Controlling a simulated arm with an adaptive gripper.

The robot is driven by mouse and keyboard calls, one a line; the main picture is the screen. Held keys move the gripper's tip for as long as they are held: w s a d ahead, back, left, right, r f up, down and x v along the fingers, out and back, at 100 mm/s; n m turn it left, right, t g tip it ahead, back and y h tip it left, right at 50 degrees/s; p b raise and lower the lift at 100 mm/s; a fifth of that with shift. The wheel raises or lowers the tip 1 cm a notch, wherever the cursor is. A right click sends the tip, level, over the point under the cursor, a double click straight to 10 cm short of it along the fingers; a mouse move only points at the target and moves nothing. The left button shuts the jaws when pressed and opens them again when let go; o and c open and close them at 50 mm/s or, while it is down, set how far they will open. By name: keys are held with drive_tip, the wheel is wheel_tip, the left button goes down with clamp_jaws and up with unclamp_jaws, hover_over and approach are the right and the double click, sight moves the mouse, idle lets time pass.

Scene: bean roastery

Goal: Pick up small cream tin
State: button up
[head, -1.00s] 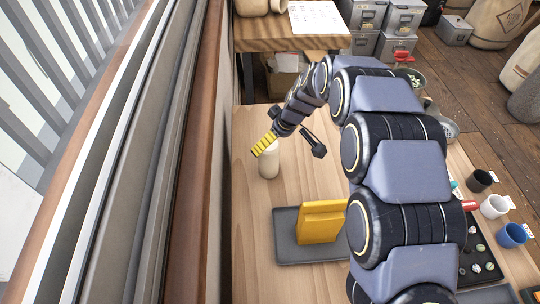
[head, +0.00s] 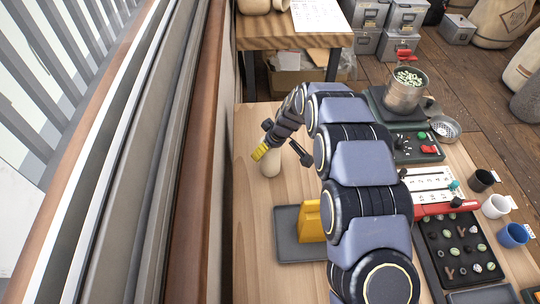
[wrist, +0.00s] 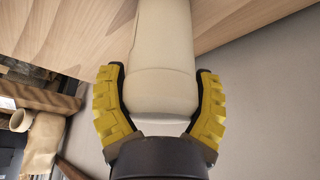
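The small cream tin (head: 270,165) stands on the wooden worktop near its left side in the head view, its top partly hidden by my gripper (head: 263,152). In the wrist view the pale, smooth tin (wrist: 163,60) lies between the yellow fingers of my gripper (wrist: 160,80). One end of it is close to my palm. A finger is on each side, with a narrow gap visible at the left finger. The right finger is very near the tin, and I cannot tell whether it touches. My gripper looks open around the tin.
A dark tray (head: 287,246) with a yellow block (head: 309,222) is in front of the tin, partly behind my arm. A metal pot (head: 405,92), a black sample tray (head: 462,250) and several cups are at the right. The wall and window ledge are close on the left.

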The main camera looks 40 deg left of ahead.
drive_tip(key=shift+c, duration=0.6)
